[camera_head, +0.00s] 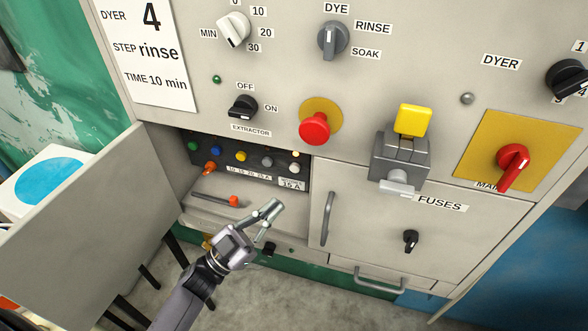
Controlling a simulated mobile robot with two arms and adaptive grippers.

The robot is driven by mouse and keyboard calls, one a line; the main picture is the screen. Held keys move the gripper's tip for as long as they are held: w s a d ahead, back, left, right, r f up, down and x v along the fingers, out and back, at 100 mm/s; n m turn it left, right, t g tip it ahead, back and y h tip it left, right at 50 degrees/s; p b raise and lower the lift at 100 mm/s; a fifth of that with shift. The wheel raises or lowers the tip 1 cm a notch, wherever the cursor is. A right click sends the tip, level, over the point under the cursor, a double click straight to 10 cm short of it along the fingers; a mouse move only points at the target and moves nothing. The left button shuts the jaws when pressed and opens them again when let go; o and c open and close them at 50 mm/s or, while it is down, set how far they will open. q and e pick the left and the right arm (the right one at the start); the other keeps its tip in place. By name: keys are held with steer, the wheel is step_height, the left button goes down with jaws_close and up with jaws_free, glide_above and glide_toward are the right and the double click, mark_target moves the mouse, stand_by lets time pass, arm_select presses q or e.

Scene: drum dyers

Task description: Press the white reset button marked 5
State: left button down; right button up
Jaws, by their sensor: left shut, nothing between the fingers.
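A dark panel (232,168) sits in an open recess at the lower left of the grey cabinet. It bears a row of coloured round buttons. A whitish button (294,168) is at the right end of the row, above a white label reading 15 A. I cannot read a 5 on any button. My left gripper (274,208) is shut and empty, below and in front of the panel, apart from the buttons in the picture. My right gripper is out of view.
An open grey door (85,215) stands left of the recess. A fuses door (380,220) with a handle is to the right. Above are a red mushroom button (314,128), a black extractor knob (242,108) and a yellow-handled switch (411,122).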

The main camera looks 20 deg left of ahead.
mark_target(295, 168)
arm_select(q)
steer(key=w+b, duration=0.3)
steer(key=w, duration=0.5)
steer(key=shift+w+d, duration=0.2)
steer(key=shift+w, duration=0.1)
steer(key=shift+w, duration=0.15)
stand_by(1.1)
steer(key=shift+w, duration=0.25)
steer(key=shift+w, duration=0.45)
stand_by(0.7)
stand_by(0.3)
steer(key=shift+s, duration=0.9)
steer(key=shift+p, duration=0.3)
